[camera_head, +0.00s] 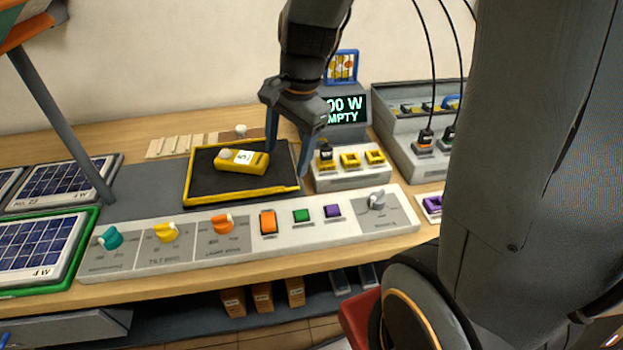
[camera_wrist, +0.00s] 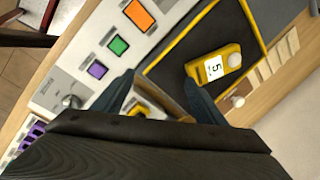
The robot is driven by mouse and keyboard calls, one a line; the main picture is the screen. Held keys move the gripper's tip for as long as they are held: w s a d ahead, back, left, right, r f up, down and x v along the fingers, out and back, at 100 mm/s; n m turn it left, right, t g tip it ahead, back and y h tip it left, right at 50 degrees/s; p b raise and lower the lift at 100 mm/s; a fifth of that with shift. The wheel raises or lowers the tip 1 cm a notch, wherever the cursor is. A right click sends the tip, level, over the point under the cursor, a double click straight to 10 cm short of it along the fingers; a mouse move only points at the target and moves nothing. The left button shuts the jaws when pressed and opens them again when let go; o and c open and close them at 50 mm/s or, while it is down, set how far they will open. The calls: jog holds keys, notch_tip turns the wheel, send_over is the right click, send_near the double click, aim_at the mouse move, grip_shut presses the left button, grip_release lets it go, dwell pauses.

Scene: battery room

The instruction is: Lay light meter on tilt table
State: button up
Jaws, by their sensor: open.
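The light meter, a yellow block with a white label marked 5 (camera_head: 243,160), lies on the dark surface of the tilt table (camera_head: 240,200), which has a yellow rim. In the wrist view the light meter (camera_wrist: 229,64) lies inside the yellow rim, beyond my fingertips. My gripper (camera_head: 287,160) is open and empty above the right part of the tilt table, to the right of the light meter and apart from it. Its two fingers also show in the wrist view (camera_wrist: 158,92).
A control panel (camera_head: 340,222) with knobs and coloured buttons runs along the front. A white socket block with yellow sockets (camera_head: 352,178) stands right of the table, before a display reading EMPTY (camera_head: 345,110). Solar panels (camera_head: 60,180) lie left. Wooden strips (camera_head: 170,147) lie behind.

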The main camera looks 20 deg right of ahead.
jog(key=s+d+f+n, duration=0.1)
jog(key=s+n, duration=0.1)
jog(key=n, duration=0.2)
jog(key=s+d+f+n+h, duration=0.1)
jog(key=s+n, duration=0.2)
jog(key=n, duration=0.1)
jog(key=s+d+f+n, duration=0.1)
jog(key=s+n, duration=0.2)
jog(key=shift+s+f+n+h, duration=0.15)
jog(key=shift+n+h, duration=0.15)
jog(key=shift+n, duration=0.1)
jog(key=shift+s+f+n, duration=0.1)
jog(key=shift+s+n, duration=0.15)
jog(key=shift+n, duration=0.15)
jog(key=shift+c, duration=0.4)
dwell(0.7)
